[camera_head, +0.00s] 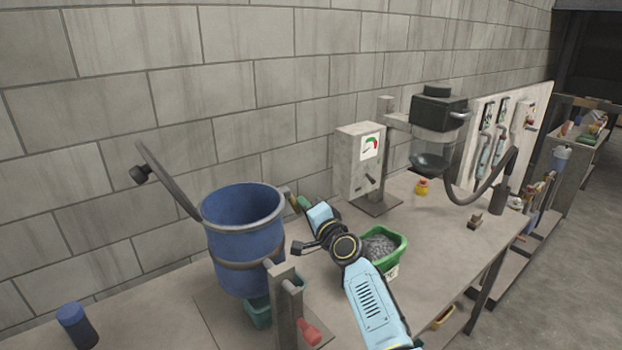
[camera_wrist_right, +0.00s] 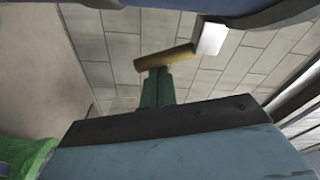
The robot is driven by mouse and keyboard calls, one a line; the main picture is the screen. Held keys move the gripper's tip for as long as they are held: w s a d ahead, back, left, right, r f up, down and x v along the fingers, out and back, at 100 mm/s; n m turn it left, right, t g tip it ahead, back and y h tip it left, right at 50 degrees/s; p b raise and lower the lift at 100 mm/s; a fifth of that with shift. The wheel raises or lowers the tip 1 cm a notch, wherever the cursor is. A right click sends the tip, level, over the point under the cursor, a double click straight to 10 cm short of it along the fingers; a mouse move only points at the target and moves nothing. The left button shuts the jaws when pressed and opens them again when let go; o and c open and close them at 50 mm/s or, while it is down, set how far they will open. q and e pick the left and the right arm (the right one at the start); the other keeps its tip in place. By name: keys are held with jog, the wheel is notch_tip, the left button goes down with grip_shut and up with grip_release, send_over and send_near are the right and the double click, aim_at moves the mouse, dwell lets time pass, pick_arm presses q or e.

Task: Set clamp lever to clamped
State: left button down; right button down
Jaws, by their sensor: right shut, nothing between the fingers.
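My right gripper (camera_head: 298,248) is just right of the blue bucket (camera_head: 243,235), with its dark fingertips close together, shut and empty. My right arm comes in from the bottom. A green and brass part (camera_head: 300,203) stands behind my gripper; a green post with a brass bar (camera_wrist_right: 165,62) shows in the right wrist view. I cannot tell for certain which part is the clamp lever. My left gripper is out of view.
A green bin (camera_head: 399,243) of grey pieces stands right of my arm. A grey gauge box (camera_head: 352,160) with a small lever stands behind. A dark-topped clear vessel (camera_head: 437,135) hangs farther right.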

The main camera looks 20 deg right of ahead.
jog(key=shift+a+f+m, duration=0.15)
jog(key=shift+a+m, duration=0.05)
jog(key=shift+m, duration=0.3)
jog(key=w+d+b, duration=0.2)
jog(key=d, duration=0.2)
jog(key=s+p, duration=0.1)
jog(key=s, duration=0.9)
jog(key=shift+s+d+r+p, duration=0.2)
jog(key=shift+d+r+p, duration=0.05)
jog(key=shift+r+p, duration=0.15)
jog(key=shift+f, duration=0.1)
